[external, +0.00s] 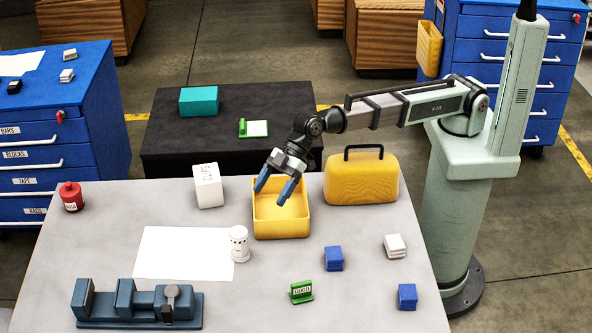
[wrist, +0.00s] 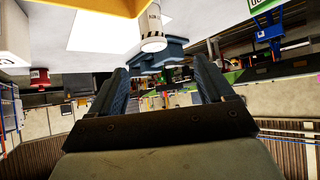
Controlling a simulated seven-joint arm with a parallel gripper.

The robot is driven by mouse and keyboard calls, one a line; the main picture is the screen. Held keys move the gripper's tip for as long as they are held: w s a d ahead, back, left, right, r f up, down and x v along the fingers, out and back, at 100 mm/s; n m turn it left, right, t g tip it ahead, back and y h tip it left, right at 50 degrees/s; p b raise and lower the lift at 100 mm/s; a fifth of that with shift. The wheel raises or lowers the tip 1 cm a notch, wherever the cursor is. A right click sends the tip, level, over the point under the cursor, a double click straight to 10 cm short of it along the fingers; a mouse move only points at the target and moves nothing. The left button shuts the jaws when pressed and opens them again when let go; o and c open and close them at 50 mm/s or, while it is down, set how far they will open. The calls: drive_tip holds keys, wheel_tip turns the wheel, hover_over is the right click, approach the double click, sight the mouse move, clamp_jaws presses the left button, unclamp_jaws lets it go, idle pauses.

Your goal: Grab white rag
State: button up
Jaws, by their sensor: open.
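The white rag (external: 395,246) is a small folded stack on the right side of the grey table, apart from my gripper. I cannot make it out in the wrist view. My gripper (external: 270,196) is open, its two blue fingers pointing down over the yellow bin (external: 282,235), to the left of and farther back than the rag. In the wrist view the open fingers (wrist: 160,72) have nothing visible held between them.
Blue folded rags (external: 334,258) (external: 407,296) lie near the white one. A yellow case (external: 361,178) with a black handle stands behind it. Bare table surrounds the white rag.

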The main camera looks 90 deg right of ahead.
drive_tip(key=s+a+f+n+g+h, duration=0.1)
drive_tip(key=s+a+n+g, duration=0.2)
drive_tip(key=s, duration=0.5)
drive_tip(key=s+a+f+n+g+h, duration=0.1)
drive_tip(key=s+a+n, duration=0.1)
drive_tip(key=s+a, duration=0.45)
drive_tip(key=n+g+h, duration=0.3)
drive_tip(key=n+h, duration=0.2)
hover_over(395, 242)
drive_tip(key=f, duration=0.7)
drive_tip(key=shift+s+f, duration=0.15)
drive_tip(key=shift+s, duration=0.15)
drive_tip(key=shift+w+f, duration=0.15)
drive_tip(key=shift+f, duration=1.2)
drive_tip(key=shift+w+f, duration=0.1)
drive_tip(key=shift+f, duration=1.25)
drive_tip(key=shift+c, duration=0.4)
drive_tip(key=c, duration=1)
drive_tip(key=shift+o, duration=0.2)
drive_tip(key=shift+r, duration=0.15)
